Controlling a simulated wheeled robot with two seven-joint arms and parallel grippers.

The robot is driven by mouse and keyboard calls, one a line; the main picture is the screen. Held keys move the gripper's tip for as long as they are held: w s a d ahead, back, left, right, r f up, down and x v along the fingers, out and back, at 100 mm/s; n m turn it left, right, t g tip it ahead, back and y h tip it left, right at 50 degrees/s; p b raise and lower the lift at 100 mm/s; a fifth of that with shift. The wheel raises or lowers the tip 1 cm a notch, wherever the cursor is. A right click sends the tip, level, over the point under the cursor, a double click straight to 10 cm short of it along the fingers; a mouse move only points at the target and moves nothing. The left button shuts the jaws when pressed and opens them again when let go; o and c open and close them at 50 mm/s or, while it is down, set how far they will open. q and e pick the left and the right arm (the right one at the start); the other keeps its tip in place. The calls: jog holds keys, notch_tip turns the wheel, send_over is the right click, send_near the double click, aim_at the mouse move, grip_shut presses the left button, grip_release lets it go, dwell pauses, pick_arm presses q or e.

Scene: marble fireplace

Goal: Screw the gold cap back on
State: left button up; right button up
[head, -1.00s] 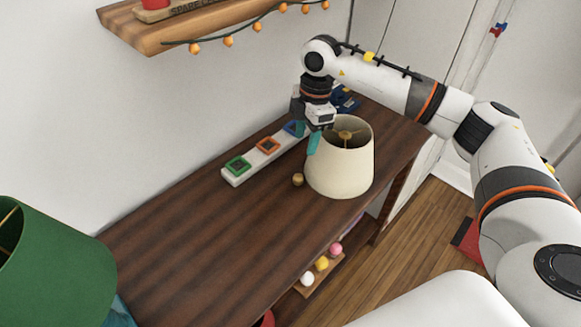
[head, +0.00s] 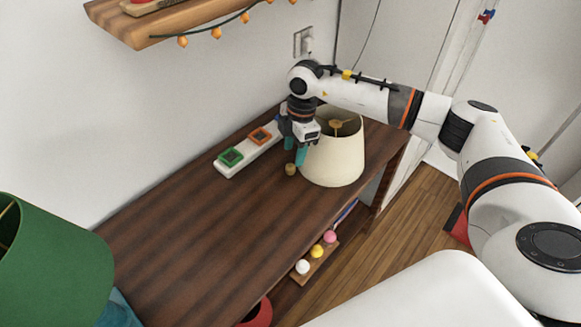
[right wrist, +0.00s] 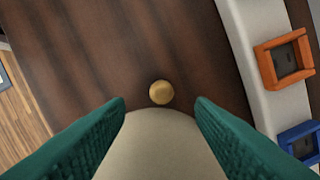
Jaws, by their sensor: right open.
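The small round gold cap (head: 291,169) lies on the dark wooden table, just left of the cream lampshade (head: 338,160). A brass fitting (head: 336,126) shows inside the open top of the shade. My right gripper (head: 300,160) is above the table beside the shade, close to the cap and a little higher. In the right wrist view the cap (right wrist: 161,92) sits beyond and between the two spread teal fingers (right wrist: 160,105), with nothing held. Part of the shade (right wrist: 160,145) shows between the fingers. My left gripper is not in view.
A white strip (head: 256,150) with coloured square frames lies behind the cap along the wall. A green lampshade (head: 50,255) stands at the left. A wooden shelf (head: 180,25) with orange lights hangs above. The table's left and middle (head: 200,230) is clear.

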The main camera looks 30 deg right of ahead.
aim_at(291, 165)
jog(key=shift+f, duration=0.1)
jog(key=f, duration=0.5)
jog(key=shift+w+a+p, duration=0.1)
jog(key=shift+a+p, duration=0.3)
jog(key=c, duration=1.1)
